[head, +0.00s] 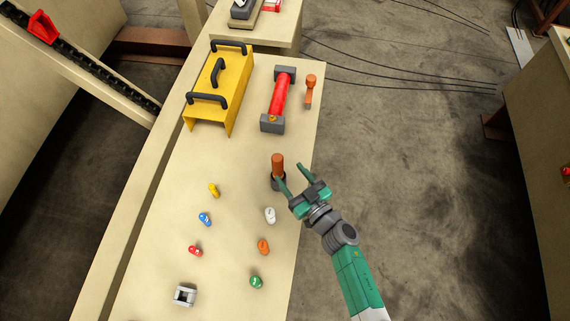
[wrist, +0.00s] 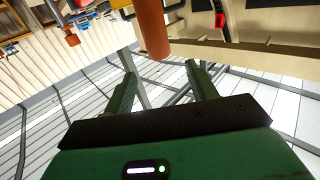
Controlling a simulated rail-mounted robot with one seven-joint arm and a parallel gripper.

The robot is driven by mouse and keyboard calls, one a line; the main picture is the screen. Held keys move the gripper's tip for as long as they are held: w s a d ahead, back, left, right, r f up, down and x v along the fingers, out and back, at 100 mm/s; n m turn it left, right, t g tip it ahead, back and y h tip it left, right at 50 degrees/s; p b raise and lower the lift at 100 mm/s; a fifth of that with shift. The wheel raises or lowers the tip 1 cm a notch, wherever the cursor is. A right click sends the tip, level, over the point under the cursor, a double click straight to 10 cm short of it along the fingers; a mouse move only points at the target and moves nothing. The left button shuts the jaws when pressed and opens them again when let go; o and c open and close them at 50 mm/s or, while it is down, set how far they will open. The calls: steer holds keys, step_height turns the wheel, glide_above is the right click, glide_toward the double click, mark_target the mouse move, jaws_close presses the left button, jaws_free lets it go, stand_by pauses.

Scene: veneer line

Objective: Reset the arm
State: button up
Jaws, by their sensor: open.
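My gripper (head: 290,173) is open, with its green fingers spread and nothing seen between them. It is over the right edge of the cream bench (head: 170,235). A brown-orange cylinder (head: 277,163) stands upright in a dark round base beside the left finger, which partly overlaps that base in the head view. I cannot tell whether they touch. In the wrist view, my gripper (wrist: 161,75) shows two separated fingers, and the cylinder (wrist: 152,28) appears beyond them, near the top middle.
A yellow cover (head: 222,85) with black handles and a red roller (head: 281,94) in grey end blocks are at the far end. An orange-handled tool (head: 310,90) lies beside them. Open floor is right.

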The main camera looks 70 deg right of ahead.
stand_by(0.8)
steer(key=w+r+t+h+p, duration=0.1)
steer(key=w+r, duration=0.4)
steer(key=r, duration=0.5)
steer(key=w+r+t+h+p, duration=0.1)
steer(key=w+r, duration=0.5)
steer(key=r, duration=0.3)
steer(key=w+a+r+t, duration=0.1)
steer(key=w+a+r, duration=0.15)
steer(key=r, duration=0.45)
steer(key=w+a+r+t+p, duration=0.1)
steer(key=w+a+r, duration=0.15)
steer(key=r, duration=0.45)
steer(key=w+a+r, duration=0.2)
steer(key=w+r, duration=0.1)
steer(key=r, duration=0.3)
steer(key=w+a+r+t+y+p, duration=0.1)
steer(key=w+a+r+t+y, duration=0.1)
steer(key=a+r, duration=0.9)
steer(key=s+a+r+n+t+y+p, duration=0.1)
steer(key=s+a+r+n+t+y, duration=0.1)
steer(key=a+r+y, duration=0.3)
steer(key=s+a+r+n+t+y+p, duration=0.1)
steer(key=s+a+r+n+y, duration=0.4)
steer(key=a+r, duration=0.9)
steer(key=shift+s+a+r+t+y, duration=0.3)
steer(key=shift+t+y, duration=0.2)
steer(key=shift+t, duration=0.2)
